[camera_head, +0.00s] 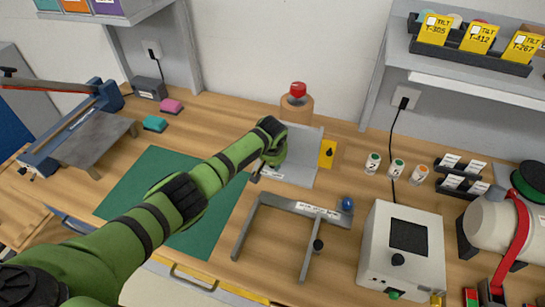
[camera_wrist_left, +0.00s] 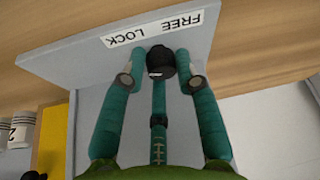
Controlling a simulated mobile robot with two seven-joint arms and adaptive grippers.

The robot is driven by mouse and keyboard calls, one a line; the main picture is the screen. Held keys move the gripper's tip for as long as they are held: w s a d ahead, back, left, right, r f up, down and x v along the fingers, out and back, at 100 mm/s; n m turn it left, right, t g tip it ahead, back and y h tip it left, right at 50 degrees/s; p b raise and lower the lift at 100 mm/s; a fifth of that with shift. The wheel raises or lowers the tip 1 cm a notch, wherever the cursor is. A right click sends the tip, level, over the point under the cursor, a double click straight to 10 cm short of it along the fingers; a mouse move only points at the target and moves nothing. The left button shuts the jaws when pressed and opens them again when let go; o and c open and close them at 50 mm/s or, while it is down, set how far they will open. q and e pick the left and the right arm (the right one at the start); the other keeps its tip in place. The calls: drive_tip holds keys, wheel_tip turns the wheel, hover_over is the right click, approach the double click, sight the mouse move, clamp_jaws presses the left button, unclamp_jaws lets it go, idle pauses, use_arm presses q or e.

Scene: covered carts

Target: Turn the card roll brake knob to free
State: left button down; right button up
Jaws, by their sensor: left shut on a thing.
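The card roll brake knob (camera_wrist_left: 160,62) is a small black knob with a white mark, on a grey stand (camera_head: 301,170). In the left wrist view it sits below a white label (camera_wrist_left: 152,30) reading FREE and LOCK upside down, LOCK at left and FREE at right. My left gripper (camera_wrist_left: 161,66) is shut on the knob, a fingertip on each side. In the head view my left gripper (camera_head: 259,173) is at the stand's left side, and the hand hides the knob. Which word the knob points to I cannot tell. My right gripper is not in view.
A yellow plate (camera_head: 327,153) with a black knob stands right of the grey stand. A brown roll (camera_head: 297,109) with a red top is behind it. A grey frame (camera_head: 291,206) and a white box (camera_head: 402,247) are in front. A green mat (camera_head: 150,185) lies under my arm.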

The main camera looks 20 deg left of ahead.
use_arm(q)
drive_tip(key=n, duration=0.2)
drive_tip(key=n+y, duration=0.1)
drive_tip(key=shift+w+r+b, duration=0.25)
drive_tip(key=shift+w+b, duration=0.05)
drive_tip(key=shift+w, duration=0.05)
drive_tip(key=shift+f+n+y+b, duration=0.1)
drive_tip(key=shift+n+y+b, duration=0.3)
drive_tip(key=shift+n+b, duration=0.3)
drive_tip(key=n+g+b, duration=0.1)
drive_tip(key=n+b, duration=0.1)
drive_tip(key=b, duration=0.2)
drive_tip(key=n+g+y+b, duration=0.1)
drive_tip(key=n+b, duration=0.2)
drive_tip(key=b, duration=0.2)
drive_tip(key=n+g+b, duration=0.1)
drive_tip(key=n+b, duration=0.2)
drive_tip(key=b, duration=0.2)
drive_tip(key=shift+w+f+y, duration=0.1)
drive_tip(key=shift+f+y, duration=0.15)
drive_tip(key=shift+y, duration=0.05)
drive_tip(key=shift+r+n+b, duration=0.2)
drive_tip(key=shift+n+b, duration=0.1)
drive_tip(key=shift+b, duration=0.55)
drive_tip(key=c, duration=1.2)
unclamp_jaws()
drive_tip(key=shift+a, duration=0.1)
drive_tip(key=shift+o, duration=1.1)
